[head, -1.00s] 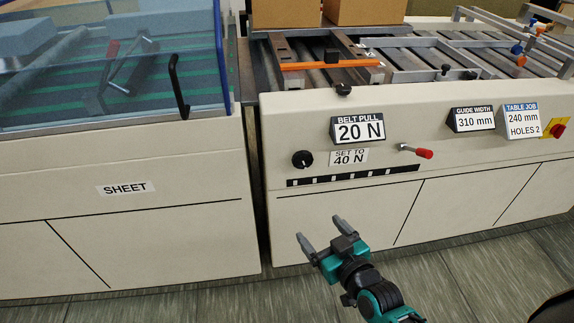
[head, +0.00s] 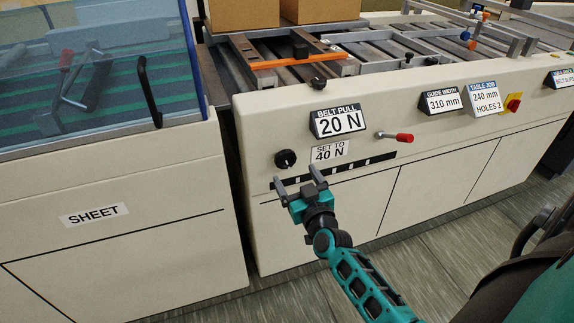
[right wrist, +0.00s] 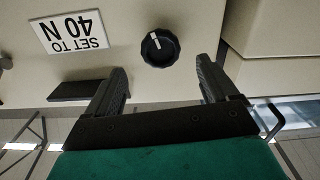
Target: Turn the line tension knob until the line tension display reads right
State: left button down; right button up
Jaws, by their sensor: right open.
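A round black knob (head: 286,159) with a white pointer mark sits on the cream machine front. The display above it (head: 340,121) is labelled BELT PULL and reads 20 N. A label by the knob (head: 329,152) says SET TO 40 N. I see no lettering reading line tension. My right gripper (head: 298,179) is open and empty, just below the knob in the head view. In the right wrist view the knob (right wrist: 160,48) lies beyond the fingertips (right wrist: 162,66), roughly centred between them, not gripped. My left gripper is not in view.
A red-tipped lever (head: 403,138) sticks out right of the knob. A black marked strip (head: 350,168) runs below it. The GUIDE WIDTH display (head: 442,101) reads 310 mm. A red-and-yellow switch (head: 513,104) is farther right. The SHEET cabinet (head: 95,214) stands left across a gap.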

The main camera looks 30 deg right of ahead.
aim_at(287, 161)
jog(key=b+x, duration=0.1)
jog(key=x, duration=0.4)
jog(key=shift+w+d+f, duration=0.1)
jog(key=shift+w, duration=0.25)
jog(key=shift+w+d, duration=0.1)
jog(key=shift+w, duration=0.45)
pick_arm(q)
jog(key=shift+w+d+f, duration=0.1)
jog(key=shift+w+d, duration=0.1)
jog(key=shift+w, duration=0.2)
pick_arm(e)
jog(key=shift+c, duration=0.4)
jog(key=c, duration=1)
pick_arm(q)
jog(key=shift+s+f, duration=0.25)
